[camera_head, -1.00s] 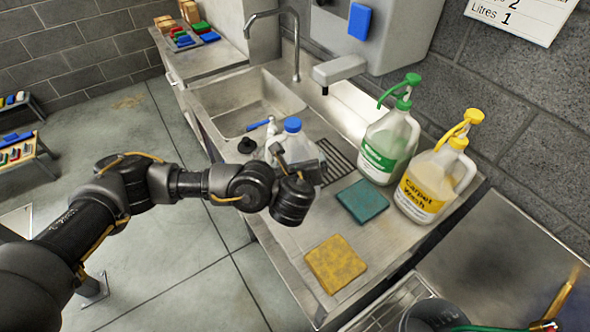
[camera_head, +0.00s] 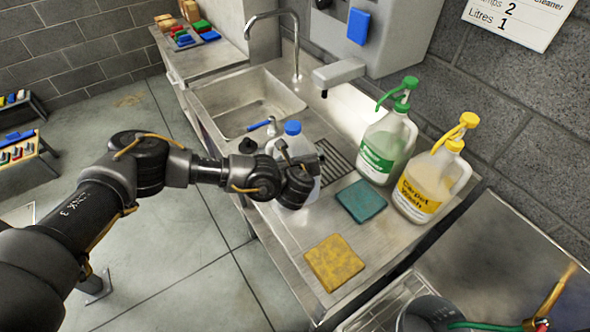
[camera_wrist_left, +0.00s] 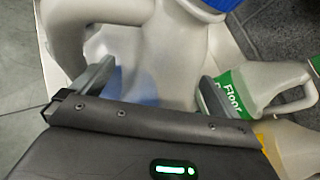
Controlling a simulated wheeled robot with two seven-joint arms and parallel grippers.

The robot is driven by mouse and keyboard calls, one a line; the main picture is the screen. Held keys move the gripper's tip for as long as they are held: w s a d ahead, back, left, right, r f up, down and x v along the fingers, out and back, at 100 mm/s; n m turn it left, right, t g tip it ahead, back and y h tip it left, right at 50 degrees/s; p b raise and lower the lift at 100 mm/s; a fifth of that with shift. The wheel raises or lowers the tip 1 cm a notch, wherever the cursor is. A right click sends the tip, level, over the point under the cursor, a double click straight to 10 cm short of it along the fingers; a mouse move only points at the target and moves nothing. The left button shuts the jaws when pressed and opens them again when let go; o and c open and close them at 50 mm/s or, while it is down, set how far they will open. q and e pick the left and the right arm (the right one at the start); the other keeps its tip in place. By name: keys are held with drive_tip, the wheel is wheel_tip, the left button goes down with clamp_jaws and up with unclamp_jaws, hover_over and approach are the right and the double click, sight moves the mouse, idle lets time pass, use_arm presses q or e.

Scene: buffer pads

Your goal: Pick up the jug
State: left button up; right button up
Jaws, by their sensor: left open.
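The jug (camera_head: 298,145) is pale and translucent with a blue cap. It stands upright on the steel drainboard beside the sink, partly hidden behind my left gripper (camera_head: 300,163) in the head view. In the left wrist view the jug (camera_wrist_left: 175,60) fills the upper middle, with its handle at left and part of the blue cap at the top. My left gripper (camera_wrist_left: 155,88) is open, with one finger on each side of the jug's body. I cannot tell whether either finger touches it. My right gripper is not in view.
A green-topped bottle (camera_head: 385,145) and a yellow-topped bottle (camera_head: 430,185) stand right of the jug. A teal pad (camera_head: 361,201) and a yellow pad (camera_head: 334,263) lie nearer. The sink (camera_head: 245,105), tap (camera_head: 297,50) and a blue-handled brush (camera_head: 262,124) are behind the jug.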

use_arm(q)
drive_tip(key=c, duration=1.7)
drive_tip(key=shift+w+r, duration=0.1)
drive_tip(key=shift+r, duration=0.05)
drive_tip(key=shift+c, duration=0.6)
drive_tip(key=shift+r, duration=0.1)
